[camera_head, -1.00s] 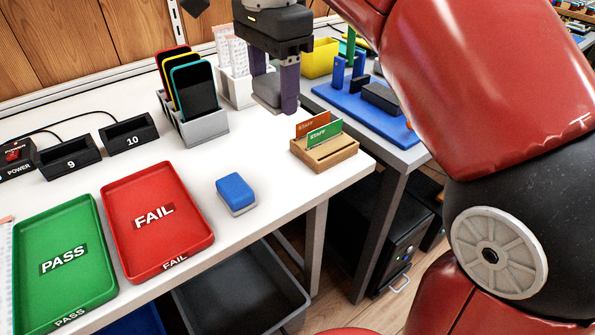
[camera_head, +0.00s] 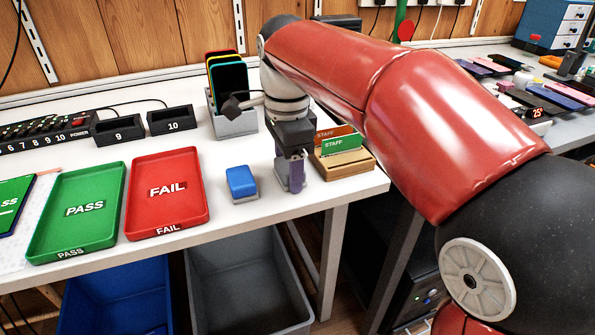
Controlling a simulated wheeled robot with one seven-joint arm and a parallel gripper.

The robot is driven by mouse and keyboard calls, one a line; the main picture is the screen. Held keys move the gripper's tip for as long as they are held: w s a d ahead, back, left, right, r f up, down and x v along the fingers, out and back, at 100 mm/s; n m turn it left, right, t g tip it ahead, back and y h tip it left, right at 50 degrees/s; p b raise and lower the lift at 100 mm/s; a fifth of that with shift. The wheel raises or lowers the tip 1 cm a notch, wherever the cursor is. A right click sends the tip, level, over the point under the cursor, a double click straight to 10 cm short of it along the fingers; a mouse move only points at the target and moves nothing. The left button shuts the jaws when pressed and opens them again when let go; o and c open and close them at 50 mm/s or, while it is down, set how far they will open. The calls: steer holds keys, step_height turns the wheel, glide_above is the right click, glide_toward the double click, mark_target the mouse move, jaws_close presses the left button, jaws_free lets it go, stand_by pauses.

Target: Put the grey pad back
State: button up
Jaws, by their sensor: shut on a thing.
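My gripper (camera_head: 290,182) points down over the front right part of the white table, with its purple fingers shut on a grey pad (camera_head: 283,178). Only part of the pad shows between the fingers. The pad is low, close to the table top; I cannot tell whether it touches. A blue block with a pale base (camera_head: 241,183) lies on the table just left of my gripper. The wooden card holder (camera_head: 345,164) with orange and green STAFF cards stands close on the right, partly behind my gripper.
A red FAIL tray (camera_head: 197,215) and a green PASS tray (camera_head: 113,240) lie to the left. Behind stand the 9 and 10 docks (camera_head: 170,120) and a phone rack (camera_head: 236,124). Grey (camera_head: 232,322) and blue (camera_head: 115,300) bins are under the table.

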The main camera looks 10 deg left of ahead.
steer(key=shift+r, duration=0.1)
steer(key=shift+f, duration=0.25)
steer(key=o, duration=1)
steer(key=shift+r, duration=0.1)
steer(key=shift+o, duration=0.2)
step_height(320, 180, up, 12)
steer(key=p, duration=0.3)
steer(key=shift+r, duration=0.15)
steer(key=shift+d, duration=0.1)
